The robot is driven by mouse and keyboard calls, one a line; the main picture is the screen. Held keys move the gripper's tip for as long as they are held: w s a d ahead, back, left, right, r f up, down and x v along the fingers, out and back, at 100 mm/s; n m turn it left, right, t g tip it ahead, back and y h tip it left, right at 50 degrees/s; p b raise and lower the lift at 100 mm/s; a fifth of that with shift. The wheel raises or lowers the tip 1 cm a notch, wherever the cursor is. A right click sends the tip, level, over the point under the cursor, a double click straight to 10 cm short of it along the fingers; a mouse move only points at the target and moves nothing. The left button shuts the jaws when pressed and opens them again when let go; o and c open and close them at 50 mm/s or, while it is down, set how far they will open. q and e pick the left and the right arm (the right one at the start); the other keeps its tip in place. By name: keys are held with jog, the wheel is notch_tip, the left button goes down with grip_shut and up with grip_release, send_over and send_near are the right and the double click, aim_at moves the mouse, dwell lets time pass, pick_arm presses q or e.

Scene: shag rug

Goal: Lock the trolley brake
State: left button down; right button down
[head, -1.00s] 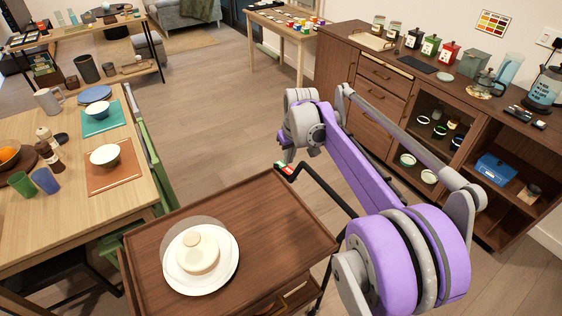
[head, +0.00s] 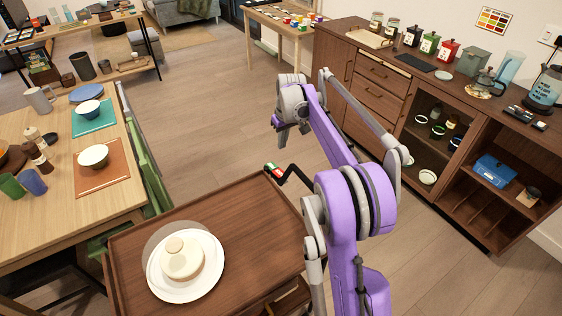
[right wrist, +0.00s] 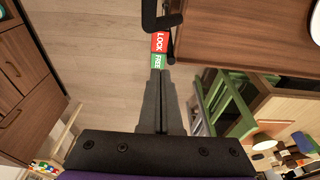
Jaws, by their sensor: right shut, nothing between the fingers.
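The trolley (head: 245,250) is a brown wooden cart at the bottom of the head view. A black bar (head: 295,177) stands at its far right corner and carries a red and green label (head: 275,172). In the right wrist view the red part reads LOCK (right wrist: 160,42) and the green part reads FREE (right wrist: 157,61). My right gripper (head: 281,128) is shut and empty, just beyond the label in the head view. In the right wrist view its closed fingertips (right wrist: 160,75) point at the FREE end; whether they touch is unclear. My left gripper is out of view.
A white plate with a cream lidded dish (head: 182,260) sits on the trolley. A dining table (head: 60,215) with green chairs (head: 140,150) stands left. A wooden sideboard (head: 365,100) stands right. Open floor lies beyond the trolley.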

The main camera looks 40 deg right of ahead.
send_over(280, 174)
jog(key=f, duration=0.9)
jog(key=shift+w+d+f, duration=0.1)
jog(key=shift+w+f, duration=0.1)
jog(key=f, duration=0.3)
jog(key=shift+s+f, duration=0.15)
jog(key=shift+s, duration=0.2)
jog(key=shift+s+f, duration=0.1)
jog(key=shift+f, duration=0.3)
